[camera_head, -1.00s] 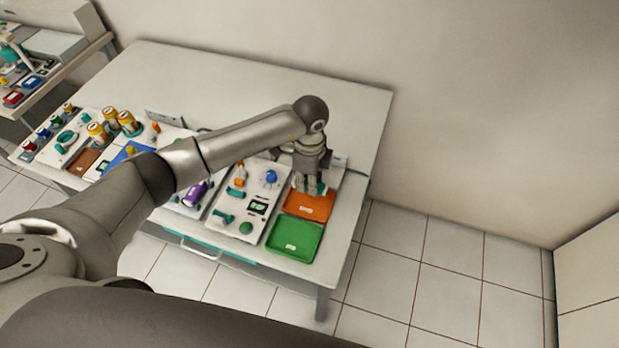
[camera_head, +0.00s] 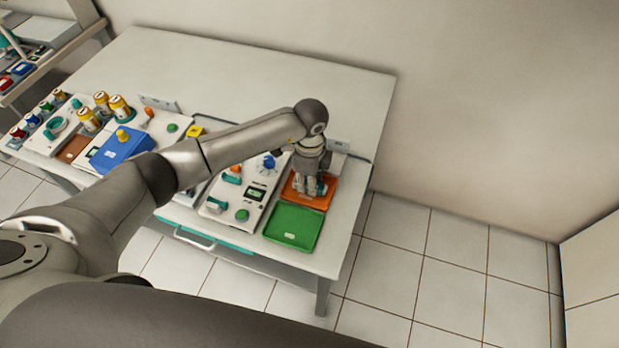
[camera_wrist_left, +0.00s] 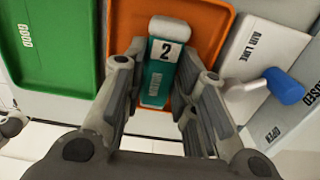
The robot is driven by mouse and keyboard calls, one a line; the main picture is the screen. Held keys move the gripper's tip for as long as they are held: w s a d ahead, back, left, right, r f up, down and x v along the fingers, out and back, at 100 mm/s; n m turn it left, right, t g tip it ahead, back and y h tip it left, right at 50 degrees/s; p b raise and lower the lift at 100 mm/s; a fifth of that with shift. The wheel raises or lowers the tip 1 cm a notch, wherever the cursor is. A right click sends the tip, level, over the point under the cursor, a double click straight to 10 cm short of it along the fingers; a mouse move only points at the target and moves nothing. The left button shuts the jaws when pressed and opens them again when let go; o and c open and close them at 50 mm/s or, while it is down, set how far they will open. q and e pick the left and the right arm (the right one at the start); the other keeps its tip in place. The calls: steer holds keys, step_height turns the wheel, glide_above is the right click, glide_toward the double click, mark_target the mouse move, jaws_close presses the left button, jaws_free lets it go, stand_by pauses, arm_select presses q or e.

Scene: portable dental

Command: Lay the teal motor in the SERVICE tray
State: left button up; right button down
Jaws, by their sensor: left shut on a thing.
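The teal motor (camera_wrist_left: 157,84) has a white rounded end and a label with the number 2. My left gripper (camera_wrist_left: 163,92) is shut on it, with fingers on both sides. In the head view the gripper (camera_head: 310,187) is over the orange tray (camera_head: 325,204), with some teal of the motor showing. The wrist view shows the motor over the orange tray (camera_wrist_left: 212,28). I cannot tell whether it touches the tray floor. No label shows on the orange tray; I take it as the SERVICE tray.
A green tray (camera_head: 292,228), labelled GOOD in the wrist view, lies next to the orange one, toward the table's front edge. A white panel with a blue knob (camera_head: 268,162) stands left of the trays. The back of the table is clear.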

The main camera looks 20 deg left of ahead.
stand_by(0.8)
arm_select(q)
steer(key=o, duration=1.1)
steer(key=shift+r, duration=0.5)
step_height(320, 180, up, 11)
